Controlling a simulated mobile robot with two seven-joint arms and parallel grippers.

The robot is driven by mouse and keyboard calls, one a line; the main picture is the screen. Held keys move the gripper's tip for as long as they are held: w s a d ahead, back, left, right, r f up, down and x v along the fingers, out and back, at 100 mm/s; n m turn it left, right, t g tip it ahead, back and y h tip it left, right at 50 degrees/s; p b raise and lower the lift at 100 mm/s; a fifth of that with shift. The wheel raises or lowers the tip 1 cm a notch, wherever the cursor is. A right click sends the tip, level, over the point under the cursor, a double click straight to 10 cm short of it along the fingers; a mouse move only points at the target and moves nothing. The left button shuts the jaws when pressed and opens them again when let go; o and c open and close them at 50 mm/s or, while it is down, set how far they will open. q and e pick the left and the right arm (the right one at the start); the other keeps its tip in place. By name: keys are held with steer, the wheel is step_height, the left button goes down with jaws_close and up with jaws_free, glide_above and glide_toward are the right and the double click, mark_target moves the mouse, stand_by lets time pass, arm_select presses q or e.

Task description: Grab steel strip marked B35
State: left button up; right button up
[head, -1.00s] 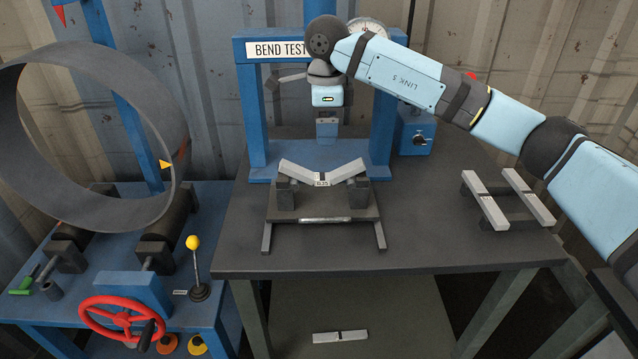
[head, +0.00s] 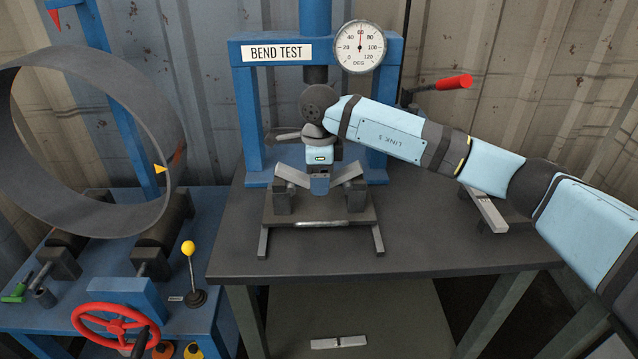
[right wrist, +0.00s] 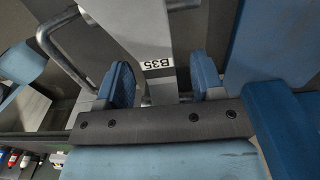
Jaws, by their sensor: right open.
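The steel strip (head: 292,176) is bent into a shallow V and rests on the two supports of the bend test press. Its middle is hidden behind my right gripper (head: 319,186) in the head view. In the right wrist view the strip (right wrist: 150,35) carries a label reading B35. There my right gripper (right wrist: 161,85) is open, with one blue finger on each side of the strip near the label. Gaps show between the fingers and the strip. My left gripper is not in view.
The blue press frame (head: 253,115) stands behind, with a dial gauge (head: 359,46) and a red-handled lever (head: 453,82). Another strip (head: 487,207) lies on a rack at right, partly behind my arm. One more strip (head: 338,342) lies below. The table front (head: 440,255) is clear.

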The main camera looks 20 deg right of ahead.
jaws_close()
steer(key=shift+r, duration=0.1)
